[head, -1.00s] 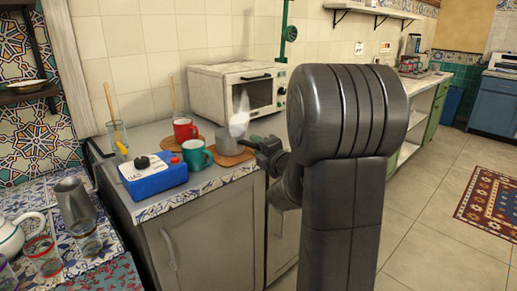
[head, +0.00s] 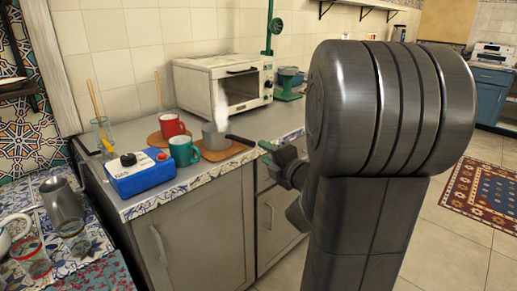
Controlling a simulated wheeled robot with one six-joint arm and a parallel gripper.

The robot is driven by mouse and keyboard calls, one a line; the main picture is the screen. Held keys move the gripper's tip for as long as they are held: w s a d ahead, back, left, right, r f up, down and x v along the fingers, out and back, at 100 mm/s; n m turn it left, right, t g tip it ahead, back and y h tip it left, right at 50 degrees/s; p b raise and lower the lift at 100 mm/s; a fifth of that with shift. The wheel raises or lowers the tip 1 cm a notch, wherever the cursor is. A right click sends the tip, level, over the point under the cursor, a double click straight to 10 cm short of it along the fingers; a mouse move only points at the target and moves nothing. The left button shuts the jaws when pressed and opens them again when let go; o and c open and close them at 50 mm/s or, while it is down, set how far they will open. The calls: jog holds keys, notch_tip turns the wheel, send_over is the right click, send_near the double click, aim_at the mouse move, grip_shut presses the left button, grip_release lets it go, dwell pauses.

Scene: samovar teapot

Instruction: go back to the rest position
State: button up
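My gripper (head: 268,152) is beside the front edge of the counter, right of a small grey steaming pot (head: 214,138). Its fingers are small and partly hidden by my arm, so I cannot tell whether they are open. The pot stands upright on a round wooden board (head: 237,151), with its dark handle (head: 240,140) pointing toward my gripper. The handle's end is close to the fingertips; whether they touch is unclear.
A blue box burner (head: 141,174), a teal mug (head: 184,151) and a red mug (head: 171,126) stand left of the pot. A toaster oven (head: 224,87) and a green scale (head: 289,82) are behind. Open floor (head: 440,245) lies to the right.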

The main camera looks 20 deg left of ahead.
aim_at(246, 140)
jog(key=shift+s+d, duration=0.25)
jog(key=shift+w+a, duration=0.1)
jog(key=x, duration=1.1)
jog(key=shift+w+a+f+b, duration=0.1)
jog(key=shift+w+a+b, duration=0.1)
jog(key=shift+a+b, duration=0.15)
jog(key=shift+f, duration=0.2)
jog(key=shift+r, duration=0.25)
jog(key=shift+d, duration=0.1)
